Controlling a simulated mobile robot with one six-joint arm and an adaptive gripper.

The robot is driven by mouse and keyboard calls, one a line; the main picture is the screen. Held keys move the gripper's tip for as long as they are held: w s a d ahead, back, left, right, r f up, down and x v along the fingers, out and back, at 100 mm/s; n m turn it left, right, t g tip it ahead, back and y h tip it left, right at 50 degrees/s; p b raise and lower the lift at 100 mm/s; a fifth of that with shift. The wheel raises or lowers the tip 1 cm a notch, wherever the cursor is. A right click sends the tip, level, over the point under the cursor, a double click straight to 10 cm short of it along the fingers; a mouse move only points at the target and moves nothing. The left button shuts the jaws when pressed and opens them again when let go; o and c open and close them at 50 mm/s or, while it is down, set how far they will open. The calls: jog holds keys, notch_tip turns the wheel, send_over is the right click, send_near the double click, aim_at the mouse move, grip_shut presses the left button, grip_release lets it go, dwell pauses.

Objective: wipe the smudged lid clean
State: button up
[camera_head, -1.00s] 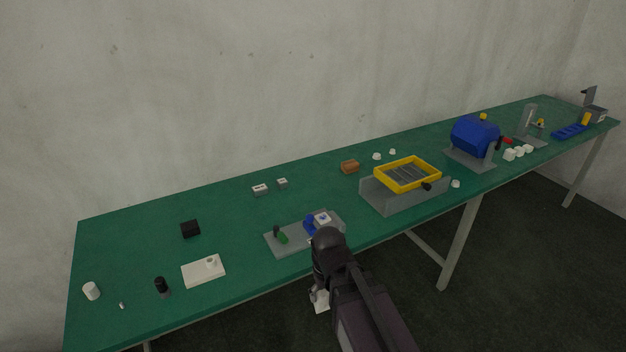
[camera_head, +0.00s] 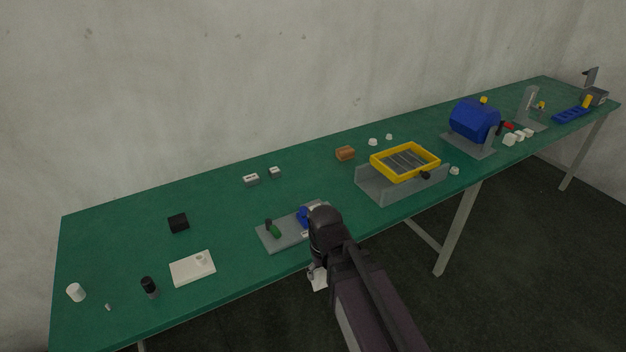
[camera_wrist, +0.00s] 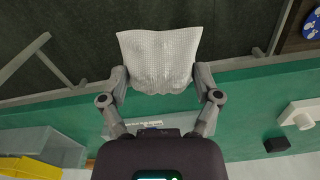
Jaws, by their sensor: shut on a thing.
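My gripper (camera_wrist: 161,80) is shut on a white textured wipe (camera_wrist: 158,50), which hangs between the fingertips in the wrist view. In the head view the wipe (camera_head: 319,279) shows below my arm, in front of the table's front edge. A grey fixture plate (camera_head: 270,240) lies at that edge, with a green part and a blue holder (camera_head: 303,215) on it. My arm covers the right end of this plate, where a white piece with a blue mark showed earlier. I cannot clearly pick out the smudged lid now.
A yellow frame (camera_head: 432,158) on a grey base stands right of my arm. A blue drum (camera_head: 470,118) stands farther right. The green table (camera_head: 120,240) has bare room at its back left.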

notch_tip(320, 180, up, 8)
jog(key=n+p, duration=0.2)
jog(key=p, duration=0.6)
send_over(314, 205)
jog(key=shift+r, duration=0.15)
notch_tip(314, 205, down, 6)
jog(key=b, duration=0.5)
jog(key=shift+b, duration=0.35)
jog(key=shift+f+b, duration=0.95)
jog(key=shift+f, duration=0.05)
jog(key=shift+s, duration=0.1)
jog(key=shift+s+d+r, duration=0.1)
jog(key=shift+s+d, duration=0.45)
jog(key=shift+s, duration=0.35)
jog(key=shift+s+d, duration=0.55)
jog(key=shift+s, duration=0.3)
jog(key=shift+w, duration=0.1)
